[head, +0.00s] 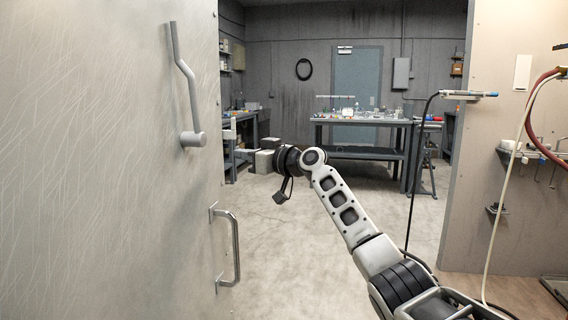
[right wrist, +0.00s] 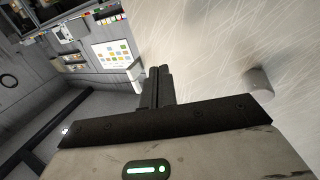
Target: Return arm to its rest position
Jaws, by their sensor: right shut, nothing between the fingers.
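My right arm reaches in from the lower right of the head view. Its gripper (head: 240,153) points left, close to the free edge of the large pale door panel (head: 110,160). In the right wrist view the two dark fingers (right wrist: 160,72) are together, with nothing held between them. The scratched pale door (right wrist: 215,40) fills the area beyond them. A round handle end (right wrist: 261,84) shows to the right of the fingers, apart from them. My left gripper is not in view.
The door carries a long bent handle (head: 187,85) and a lower pull handle (head: 234,248). Through the opening stand a workbench (head: 360,122) and bare floor (head: 290,250). Hoses (head: 500,200) hang by the wall (head: 480,150) on the right.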

